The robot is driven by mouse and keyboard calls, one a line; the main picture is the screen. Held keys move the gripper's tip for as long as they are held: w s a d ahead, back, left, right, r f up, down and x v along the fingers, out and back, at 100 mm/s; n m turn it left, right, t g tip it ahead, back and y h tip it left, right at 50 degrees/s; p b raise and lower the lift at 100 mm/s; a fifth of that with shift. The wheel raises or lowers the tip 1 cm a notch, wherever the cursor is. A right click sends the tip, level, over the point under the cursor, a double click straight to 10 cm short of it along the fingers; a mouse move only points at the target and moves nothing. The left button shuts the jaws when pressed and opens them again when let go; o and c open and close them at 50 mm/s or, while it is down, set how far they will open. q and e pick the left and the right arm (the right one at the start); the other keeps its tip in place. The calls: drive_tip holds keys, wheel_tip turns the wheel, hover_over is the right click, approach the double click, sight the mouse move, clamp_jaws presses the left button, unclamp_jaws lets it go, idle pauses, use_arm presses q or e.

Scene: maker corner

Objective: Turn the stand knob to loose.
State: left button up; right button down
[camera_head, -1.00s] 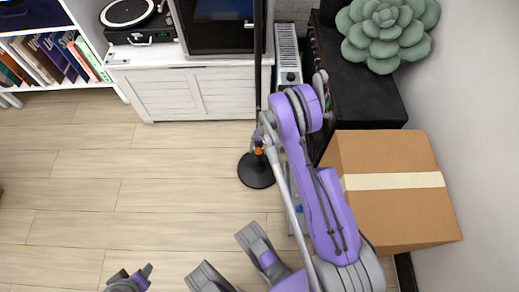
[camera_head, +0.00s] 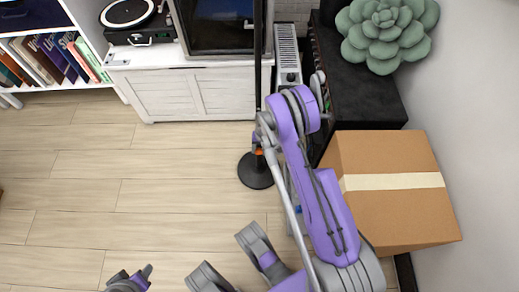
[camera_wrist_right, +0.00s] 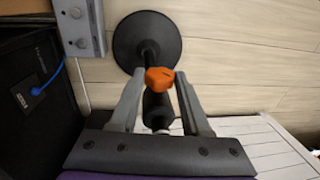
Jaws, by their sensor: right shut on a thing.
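The stand is a thin black pole (camera_head: 257,60) rising from a round black base (camera_head: 255,172) on the floor. Its orange knob (camera_wrist_right: 160,80) is on the pole and shows as a small orange spot in the head view (camera_head: 259,151). My right gripper (camera_wrist_right: 161,77) is shut on the knob, with one finger on each side of it. In the head view my right arm partly covers the pole and knob. The knob's marking, if any, is too small to read. My left gripper (camera_head: 131,277) is low at the bottom edge, away from the stand, and partly cut off.
A cardboard box (camera_head: 395,215) and a black cabinet (camera_head: 385,100) with a green succulent (camera_head: 388,30) stand to the right. A white cabinet (camera_head: 185,95) and a radiator (camera_head: 288,55) are behind the stand. The wooden floor (camera_head: 150,190) to the left is clear.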

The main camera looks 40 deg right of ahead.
drive_tip(key=shift+w+a+g+h, duration=0.15)
drive_tip(key=shift+g+h, duration=0.3)
drive_tip(key=shift+h, duration=0.05)
drive_tip(key=shift+w+a+g+h, duration=0.1)
drive_tip(key=shift+g+h, duration=0.35)
drive_tip(key=shift+h, duration=0.05)
drive_tip(key=shift+w+a+g+h, duration=0.15)
drive_tip(key=shift+a+g+h, duration=0.05)
drive_tip(key=shift+g+h, duration=1)
drive_tip(key=shift+h, duration=0.3)
drive_tip(key=shift+c, duration=1.8)
unclamp_jaws()
drive_tip(key=p+v, duration=0.2)
drive_tip(key=v, duration=0.8)
drive_tip(key=shift+w+a+r+p, duration=0.15)
drive_tip(key=shift+w+r+p, duration=0.05)
drive_tip(key=shift+r+p, duration=0.1)
